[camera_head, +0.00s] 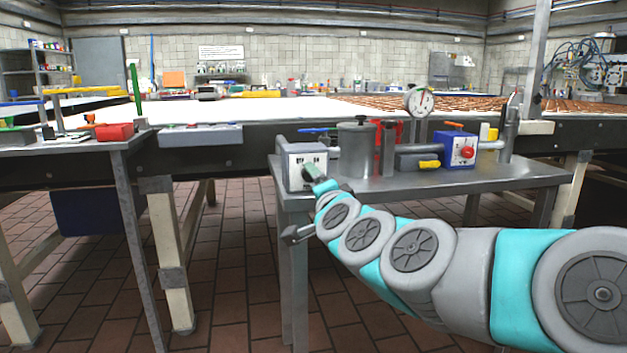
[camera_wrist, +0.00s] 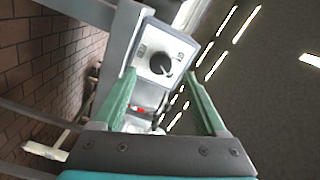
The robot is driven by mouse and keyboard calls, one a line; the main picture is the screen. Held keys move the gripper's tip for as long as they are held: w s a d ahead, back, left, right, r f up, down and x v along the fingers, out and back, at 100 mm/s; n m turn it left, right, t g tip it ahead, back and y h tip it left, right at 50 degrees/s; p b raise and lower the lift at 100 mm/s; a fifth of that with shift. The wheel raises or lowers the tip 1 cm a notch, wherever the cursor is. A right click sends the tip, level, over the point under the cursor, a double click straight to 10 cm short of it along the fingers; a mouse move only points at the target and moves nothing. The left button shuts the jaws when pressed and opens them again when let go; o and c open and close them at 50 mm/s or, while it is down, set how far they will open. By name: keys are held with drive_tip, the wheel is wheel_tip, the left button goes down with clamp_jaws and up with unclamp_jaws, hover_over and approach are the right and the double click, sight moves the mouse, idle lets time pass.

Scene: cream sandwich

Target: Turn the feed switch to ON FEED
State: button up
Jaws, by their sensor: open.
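The feed switch box (camera_head: 296,160) stands at the left end of the small metal side table, its pale front plate facing me. In the wrist view, the plate carries a round black knob (camera_wrist: 160,63) with a pale pointer line slanting toward the lower right. My gripper (camera_head: 312,171) is at the front of the box and hides part of the plate. In the wrist view, its two green fingers are apart and empty, with the knob between and beyond their tips. I cannot tell whether they touch it.
On the metal side table (camera_head: 440,181) stand a grey cylinder (camera_head: 357,150), a dial gauge (camera_head: 419,100) and a blue box with a red knob (camera_head: 461,148). The conveyor runs behind. A yellow-handled part (camera_head: 429,164) lies near the table's front edge. Floor in front is clear.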

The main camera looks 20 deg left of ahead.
drive_tip(key=shift+v, duration=1.4)
drive_tip(key=s+d+f+n+g+h+p, duration=0.4)
drive_tip(key=s+d+f+n+g, duration=0.5)
drive_tip(key=s+d+f, duration=0.95)
drive_tip(key=s+d+f+g+h, duration=0.2)
drive_tip(key=s+d+f+g, duration=0.1)
drive_tip(key=s+d, duration=0.5)
drive_tip(key=s+d+f+m+g+h, duration=0.1)
drive_tip(key=s+d+f+g+h, duration=0.2)
drive_tip(key=s+d, duration=0.5)
drive_tip(key=shift+s+f+g+h, duration=0.3)
drive_tip(key=shift+s+f+g, duration=0.5)
drive_tip(key=shift+s+g, duration=0.25)
